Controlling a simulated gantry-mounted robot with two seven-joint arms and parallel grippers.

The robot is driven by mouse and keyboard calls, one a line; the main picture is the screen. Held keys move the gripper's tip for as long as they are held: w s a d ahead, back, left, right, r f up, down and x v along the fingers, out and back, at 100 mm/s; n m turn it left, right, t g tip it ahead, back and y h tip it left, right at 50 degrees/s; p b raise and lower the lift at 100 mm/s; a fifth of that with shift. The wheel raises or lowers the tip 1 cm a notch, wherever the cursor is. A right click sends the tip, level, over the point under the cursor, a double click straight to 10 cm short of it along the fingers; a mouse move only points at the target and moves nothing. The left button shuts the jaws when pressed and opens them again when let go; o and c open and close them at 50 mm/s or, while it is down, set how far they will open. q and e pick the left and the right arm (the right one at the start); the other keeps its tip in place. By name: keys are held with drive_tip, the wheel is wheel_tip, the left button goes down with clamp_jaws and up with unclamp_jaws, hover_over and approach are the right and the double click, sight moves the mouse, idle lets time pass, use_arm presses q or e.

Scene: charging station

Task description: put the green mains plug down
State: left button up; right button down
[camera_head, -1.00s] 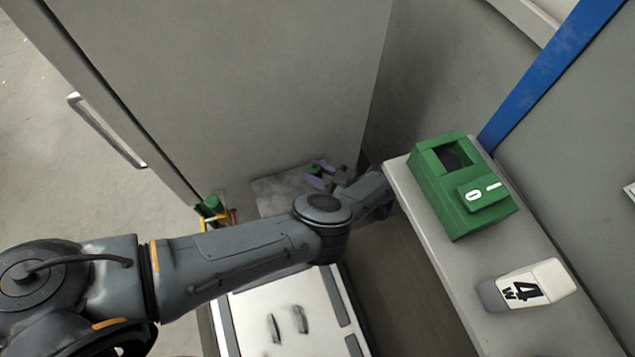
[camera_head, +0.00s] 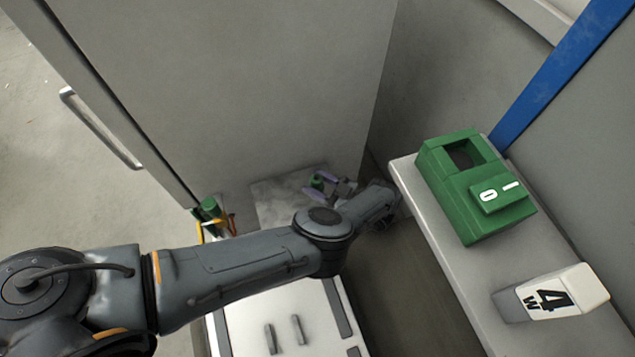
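The green mains plug (camera_head: 317,183) is a small green piece over a pale grey surface (camera_head: 275,201) at the foot of the large grey panel. My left gripper (camera_head: 322,186) has purple fingertips, one on each side of the plug, and it appears shut on it. The plug is small in the picture, and I cannot tell whether it touches the surface below. My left arm's wrist hides part of the area to the right. My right gripper is not in view.
A green box with a 0/I switch (camera_head: 474,211) and a white block marked 4 (camera_head: 562,292) stand on the grey ledge (camera_head: 440,262) at right. A green-and-yellow item (camera_head: 209,210) stands left of the pale surface. A white panel (camera_head: 284,312) lies below my arm.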

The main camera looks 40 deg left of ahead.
sight(322, 186)
use_arm(q)
drive_tip(key=shift+o, duration=0.6)
drive_tip(key=shift+r, duration=0.25)
drive_tip(key=v, duration=0.4)
drive_tip(key=shift+f, duration=0.2)
drive_tip(key=shift+v, duration=0.75)
drive_tip(key=shift+r, duration=0.15)
